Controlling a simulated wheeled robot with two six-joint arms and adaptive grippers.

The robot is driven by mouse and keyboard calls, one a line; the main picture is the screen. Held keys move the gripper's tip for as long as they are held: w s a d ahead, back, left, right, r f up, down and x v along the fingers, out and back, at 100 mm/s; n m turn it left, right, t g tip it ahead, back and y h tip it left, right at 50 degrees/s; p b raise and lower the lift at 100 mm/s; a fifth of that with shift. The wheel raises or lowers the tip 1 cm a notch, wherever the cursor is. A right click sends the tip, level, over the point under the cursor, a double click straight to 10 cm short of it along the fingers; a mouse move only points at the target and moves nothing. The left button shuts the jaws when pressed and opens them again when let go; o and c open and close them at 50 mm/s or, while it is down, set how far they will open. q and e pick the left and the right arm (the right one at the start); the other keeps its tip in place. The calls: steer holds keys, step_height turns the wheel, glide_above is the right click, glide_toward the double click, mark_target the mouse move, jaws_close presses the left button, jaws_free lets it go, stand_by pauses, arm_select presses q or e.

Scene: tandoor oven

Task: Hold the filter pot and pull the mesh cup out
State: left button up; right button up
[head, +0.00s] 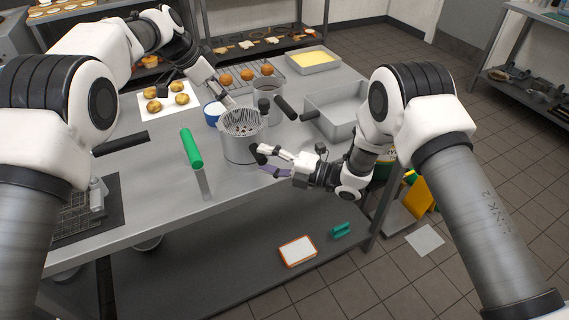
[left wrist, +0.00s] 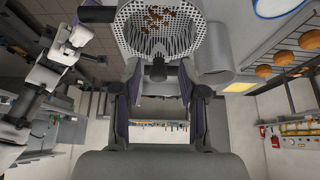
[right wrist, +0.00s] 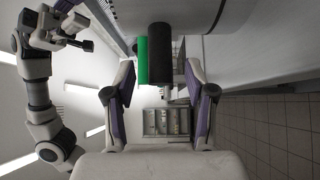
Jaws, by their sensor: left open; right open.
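The grey metal filter pot (head: 241,149) stands on the steel table. The perforated mesh cup (head: 243,124) sits in its top and holds brown bits, also seen in the left wrist view (left wrist: 172,42). My left gripper (head: 226,99) is open at the cup's back side. In the left wrist view a dark handle (left wrist: 157,70) lies between its fingertips (left wrist: 158,82), not gripped. My right gripper (head: 268,158) is open at the pot's front right. In the right wrist view the pot's black handle (right wrist: 160,54) lies between the spread fingers (right wrist: 160,75); contact is not clear.
A blue container (head: 213,114) and another metal pot (head: 267,89) are close behind. An empty steel pan (head: 345,108) is at right. Fried balls lie on a rack (head: 267,70) at the back.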

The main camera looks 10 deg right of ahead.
steer(key=shift+x, duration=1)
steer(key=shift+f, duration=0.1)
steer(key=shift+c, duration=0.4)
jaws_close()
